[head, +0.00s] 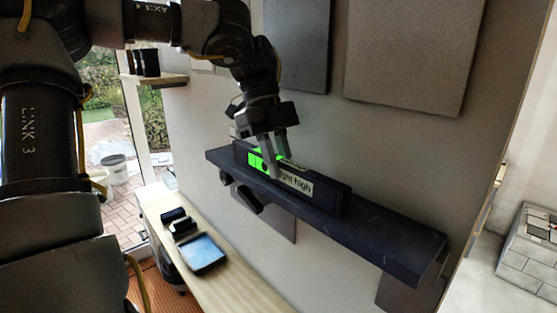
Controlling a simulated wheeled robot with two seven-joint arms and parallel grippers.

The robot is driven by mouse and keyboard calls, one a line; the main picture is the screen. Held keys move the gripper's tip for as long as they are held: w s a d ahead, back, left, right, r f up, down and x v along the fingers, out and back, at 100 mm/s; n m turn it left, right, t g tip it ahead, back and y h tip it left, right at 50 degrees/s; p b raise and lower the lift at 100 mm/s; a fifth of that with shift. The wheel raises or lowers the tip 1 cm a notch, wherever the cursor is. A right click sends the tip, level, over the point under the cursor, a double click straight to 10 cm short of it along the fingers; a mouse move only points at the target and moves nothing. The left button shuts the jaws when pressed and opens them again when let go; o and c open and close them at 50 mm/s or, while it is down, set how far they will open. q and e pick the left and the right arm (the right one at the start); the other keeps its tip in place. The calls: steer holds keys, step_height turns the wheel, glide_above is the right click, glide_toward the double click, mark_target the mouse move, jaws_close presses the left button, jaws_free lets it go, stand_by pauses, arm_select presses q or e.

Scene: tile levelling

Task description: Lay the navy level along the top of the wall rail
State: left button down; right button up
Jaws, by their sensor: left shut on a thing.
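The navy level (327,193) is a dark bar with a lit green patch and a pale display on its face; the word "high" can be read on the display. It lies along the left and middle part of the dark wall rail (405,251) and appears to rest on its top. I cannot tell if there is a small gap beneath it. My left gripper (277,166) points down from above and is shut on the level near its left end, its fingers partly covering the display. My right gripper is not in view.
Grey tiles (405,50) are on the wall above the rail. A wooden bench (222,278) below holds a blue-topped tray (202,252) and small dark items. A grey block-like unit (530,250) stands at right. The rail's right end is bare.

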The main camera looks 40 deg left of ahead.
arm_select(q)
steer(key=shift+f, duration=0.15)
steer(key=c, duration=1.2)
jaws_free()
steer(key=b+v, duration=0.1)
steer(key=v, duration=0.1)
steer(key=shift+a+r, duration=0.2)
steer(key=shift+r, duration=0.1)
steer(key=shift+d+p+v, duration=0.2)
steer(key=shift+p+v, duration=0.55)
steer(key=shift+v, duration=0.5)
steer(key=shift+a+r, duration=0.15)
steer(key=shift+r, duration=0.1)
steer(key=shift+v, duration=0.8)
steer(key=shift+w+a, duration=0.1)
